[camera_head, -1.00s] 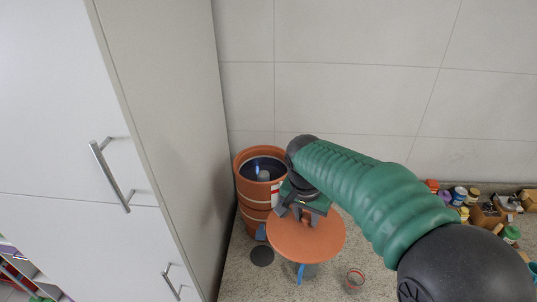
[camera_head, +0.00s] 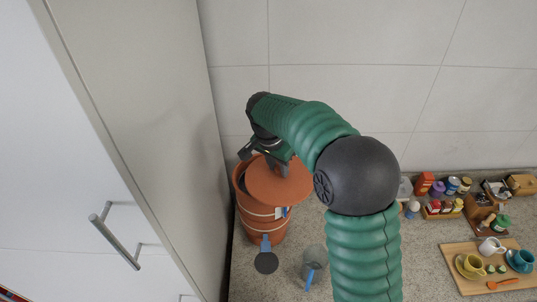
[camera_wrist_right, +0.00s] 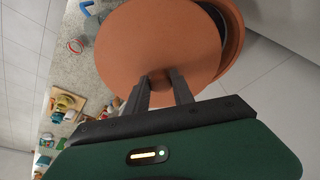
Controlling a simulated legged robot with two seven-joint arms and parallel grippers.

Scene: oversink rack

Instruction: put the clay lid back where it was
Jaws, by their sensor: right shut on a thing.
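The clay lid (camera_head: 279,184) is a flat round terracotta disc. The clay pot (camera_head: 262,226) is a tall terracotta water filter with pale bands and a blue tap, standing on the counter by the cabinet. In the right wrist view the lid (camera_wrist_right: 157,42) fills the top middle, with the pot's rim (camera_wrist_right: 232,30) showing beyond it on the right. Whether lid and pot touch is unclear. My left gripper is not in view.
A tall white cabinet (camera_head: 120,150) stands close on the left. A dark round coaster (camera_head: 266,263) and a clear glass (camera_head: 314,262) are on the counter in front. Jars, a wooden board (camera_head: 470,275) and cups stand at the right. A tiled wall is behind.

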